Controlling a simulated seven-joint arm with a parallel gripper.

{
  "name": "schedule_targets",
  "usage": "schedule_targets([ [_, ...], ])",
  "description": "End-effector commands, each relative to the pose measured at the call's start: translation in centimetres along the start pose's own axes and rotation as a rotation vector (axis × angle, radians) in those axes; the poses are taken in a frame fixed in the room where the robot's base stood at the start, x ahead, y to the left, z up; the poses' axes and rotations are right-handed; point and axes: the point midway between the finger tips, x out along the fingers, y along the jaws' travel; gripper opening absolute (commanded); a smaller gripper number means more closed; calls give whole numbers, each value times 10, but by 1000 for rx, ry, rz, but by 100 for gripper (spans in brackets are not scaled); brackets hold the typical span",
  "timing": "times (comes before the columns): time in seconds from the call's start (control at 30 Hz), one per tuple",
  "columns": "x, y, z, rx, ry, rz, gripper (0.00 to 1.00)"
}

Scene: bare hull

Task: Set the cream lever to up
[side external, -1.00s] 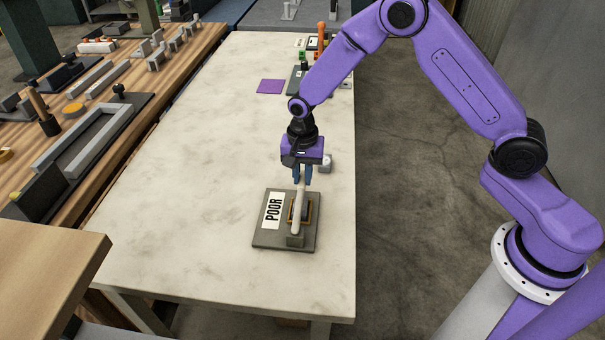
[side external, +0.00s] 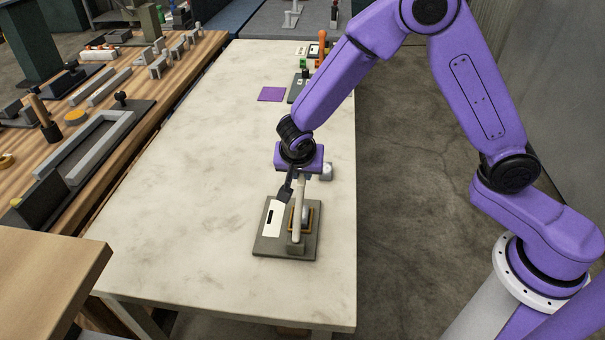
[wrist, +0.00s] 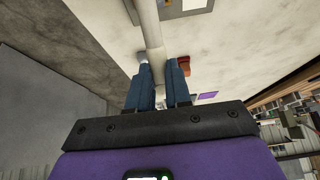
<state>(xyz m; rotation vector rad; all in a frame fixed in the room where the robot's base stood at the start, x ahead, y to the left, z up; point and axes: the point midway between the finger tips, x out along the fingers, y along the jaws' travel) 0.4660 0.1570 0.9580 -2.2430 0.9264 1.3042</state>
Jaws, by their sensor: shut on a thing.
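The cream lever (side external: 297,228) stands on a dark grey base plate (side external: 269,246) near the front right of the pale table. Its lower end is at the plate's front edge, by an orange-brown frame (side external: 311,229). My gripper (side external: 301,178) is at the lever's upper end. In the wrist view the lever (wrist: 147,22) runs between the two blue fingers of my gripper (wrist: 160,75), which are shut on it. The lever's exact angle is hard to tell. A white label (side external: 271,220) on the plate is partly hidden by a dark part of my gripper.
A small grey-white object (side external: 327,172) stands just right of my gripper. A purple square (side external: 272,94) lies farther back, near other small items. The table's left and middle are clear. A wooden bench (side external: 100,150) with several fixtures runs along the left.

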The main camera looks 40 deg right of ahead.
Motion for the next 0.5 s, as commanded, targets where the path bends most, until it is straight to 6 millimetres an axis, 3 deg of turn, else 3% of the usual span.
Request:
schedule_targets([
  [0.5,-64,-2,34,-7,487,-6,0],
])
